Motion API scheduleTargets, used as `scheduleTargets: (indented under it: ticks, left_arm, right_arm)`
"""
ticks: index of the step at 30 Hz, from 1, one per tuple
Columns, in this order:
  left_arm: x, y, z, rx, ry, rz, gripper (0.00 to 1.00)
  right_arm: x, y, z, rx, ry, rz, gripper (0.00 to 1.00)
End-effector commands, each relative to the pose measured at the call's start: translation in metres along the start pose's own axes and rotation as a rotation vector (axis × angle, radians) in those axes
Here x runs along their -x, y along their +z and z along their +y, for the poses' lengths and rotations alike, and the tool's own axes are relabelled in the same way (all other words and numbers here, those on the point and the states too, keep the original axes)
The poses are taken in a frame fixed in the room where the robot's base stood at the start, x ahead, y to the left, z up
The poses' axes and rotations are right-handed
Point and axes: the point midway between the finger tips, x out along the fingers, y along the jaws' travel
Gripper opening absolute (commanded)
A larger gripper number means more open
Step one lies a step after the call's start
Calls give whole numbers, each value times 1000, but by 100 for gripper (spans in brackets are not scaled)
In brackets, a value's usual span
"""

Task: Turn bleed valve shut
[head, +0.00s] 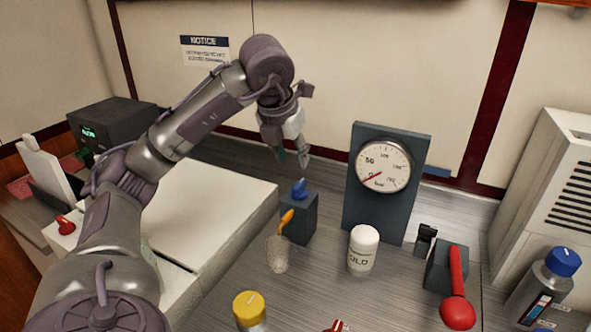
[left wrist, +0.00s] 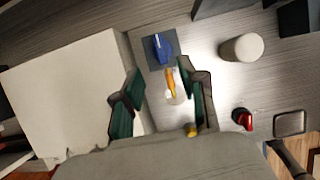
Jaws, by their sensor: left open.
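A small dark block (head: 298,222) with a blue handle (head: 299,188) on top and an orange spout (head: 287,217) on its front looks like the bleed valve. The spout points down toward a clear cup (head: 278,255). In the left wrist view the blue handle (left wrist: 162,47) lies just beyond the fingertips, with the orange spout (left wrist: 170,80) between the fingers. My left gripper (head: 292,160) is open and empty, pointing down above the blue handle and apart from it. My right gripper is out of view.
A round gauge (head: 383,166) on a dark panel stands right of the block. A large white box (head: 215,205) lies left.

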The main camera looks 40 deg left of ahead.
Motion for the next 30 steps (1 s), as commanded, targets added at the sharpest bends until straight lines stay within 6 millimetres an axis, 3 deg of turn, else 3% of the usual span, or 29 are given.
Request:
scheduleTargets:
  ticks: [7, 24, 27, 30]
  left_arm:
    - [24, 0, 0, 1, -1, 0, 42]
    - [25, 0, 0, 0, -1, 1, 42]
    - [32, 3, 0, 1, -1, 1, 42]
    - [50, 10, 0, 1, -1, 1, 42]
  right_arm:
    - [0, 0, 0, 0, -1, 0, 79]
    - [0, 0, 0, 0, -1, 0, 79]
    - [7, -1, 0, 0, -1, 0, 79]
    - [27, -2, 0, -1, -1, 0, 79]
